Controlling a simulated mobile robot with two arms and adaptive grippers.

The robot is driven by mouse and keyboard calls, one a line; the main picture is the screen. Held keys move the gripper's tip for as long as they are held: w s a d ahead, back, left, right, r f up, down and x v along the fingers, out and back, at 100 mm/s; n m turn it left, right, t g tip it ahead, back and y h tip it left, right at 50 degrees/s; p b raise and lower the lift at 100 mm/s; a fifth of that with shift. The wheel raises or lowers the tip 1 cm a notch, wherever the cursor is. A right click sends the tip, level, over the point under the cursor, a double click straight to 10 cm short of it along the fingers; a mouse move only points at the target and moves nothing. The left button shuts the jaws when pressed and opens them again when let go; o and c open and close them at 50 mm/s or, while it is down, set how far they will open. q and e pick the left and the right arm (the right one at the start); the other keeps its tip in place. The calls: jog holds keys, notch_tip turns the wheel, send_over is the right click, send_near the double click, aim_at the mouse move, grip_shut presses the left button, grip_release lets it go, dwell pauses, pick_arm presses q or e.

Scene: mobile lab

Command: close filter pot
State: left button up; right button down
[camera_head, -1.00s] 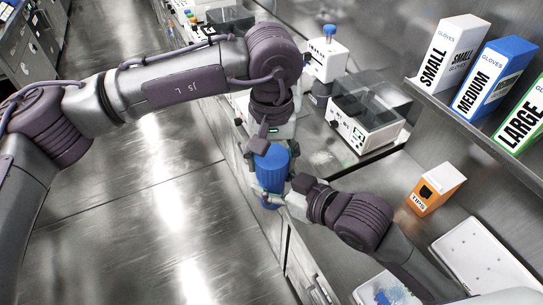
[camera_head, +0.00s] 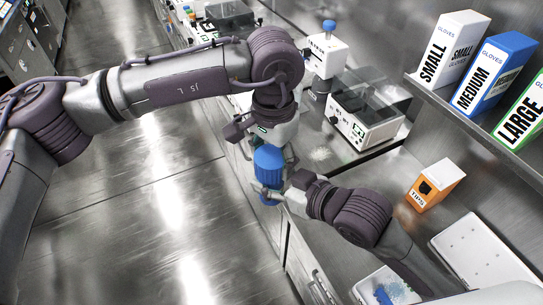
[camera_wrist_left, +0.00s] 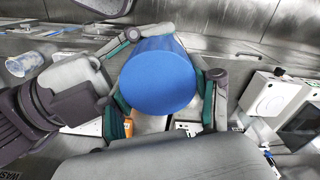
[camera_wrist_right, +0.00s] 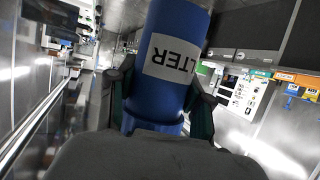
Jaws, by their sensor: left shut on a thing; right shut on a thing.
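The blue filter pot (camera_head: 268,160) is held between my two grippers, over the front edge of the bench. My left gripper (camera_head: 272,148) comes from above, shut around its round blue top, which fills the middle of the left wrist view (camera_wrist_left: 158,78). My right gripper (camera_head: 272,190) is shut on the lower body from the side. In the right wrist view the blue body (camera_wrist_right: 165,95) shows a white label with part of the word FILTER. The seam between lid and body is not clear.
A white device with a clear cover (camera_head: 365,125) stands on the bench behind. An orange tips box (camera_head: 435,185) and a white tray with blue items (camera_head: 385,290) are to the right. Glove boxes (camera_head: 495,75) line the shelf. The floor (camera_head: 150,200) on the left is clear.

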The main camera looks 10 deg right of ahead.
pick_arm(q)
jog(key=m, duration=0.4)
jog(key=shift+m, duration=0.4)
jog(key=o, duration=0.9)
jog(key=shift+o, duration=0.2)
jog(key=shift+r, duration=0.15)
jog(key=shift+s+r, duration=0.1)
jog(key=shift+r, duration=2.05)
jog(key=shift+c, duration=0.2)
